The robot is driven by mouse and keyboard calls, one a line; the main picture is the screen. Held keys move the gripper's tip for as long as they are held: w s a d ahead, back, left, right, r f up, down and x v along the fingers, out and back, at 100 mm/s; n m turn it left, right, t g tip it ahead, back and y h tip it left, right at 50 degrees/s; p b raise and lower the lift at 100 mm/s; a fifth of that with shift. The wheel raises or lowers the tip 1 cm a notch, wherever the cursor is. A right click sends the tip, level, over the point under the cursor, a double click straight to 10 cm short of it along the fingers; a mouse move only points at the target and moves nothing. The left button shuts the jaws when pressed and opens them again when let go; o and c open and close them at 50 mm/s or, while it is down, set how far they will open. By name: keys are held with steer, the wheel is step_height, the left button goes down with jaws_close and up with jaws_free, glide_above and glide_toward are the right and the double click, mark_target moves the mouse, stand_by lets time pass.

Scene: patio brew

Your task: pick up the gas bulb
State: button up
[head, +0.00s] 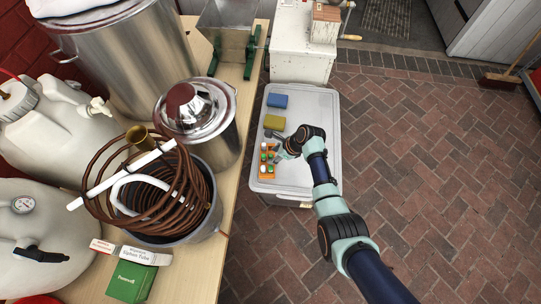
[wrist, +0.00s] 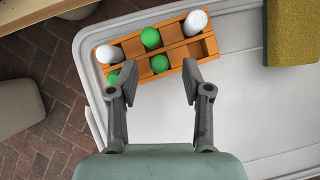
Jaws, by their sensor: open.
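An orange rack (head: 270,171) lies on the grey lid of a bin. In the wrist view the rack (wrist: 180,53) has two rows of compartments. They hold upright silvery-white bulbs (wrist: 195,23) at both ends of the far row and green-topped ones (wrist: 159,63) between and in the near row. The right compartment of the near row is empty. I cannot tell which one is meant by the gas bulb. My gripper (wrist: 158,82) is open and empty, its fingers pointing at the rack's near row. In the head view my gripper (head: 281,153) is just right of the rack.
The bin lid (head: 315,115) is otherwise clear to the right. An olive sponge (head: 273,122) and a blue sponge (head: 277,100) lie behind the rack. A wooden table (head: 235,150) with a copper coil (head: 150,190) and steel pots stands at left.

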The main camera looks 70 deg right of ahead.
steer(key=shift+b+x, duration=0.4)
steer(key=shift+x, duration=0.75)
steer(key=shift+r, duration=0.15)
steer(key=shift+c, duration=0.3)
jaws_close()
steer(key=shift+p, duration=0.3)
step_height(320, 180, up, 20)
steer(key=p, duration=1.2)
step_height(320, 180, up, 5)
steer(key=p, duration=0.6)
glide_above(272, 156)
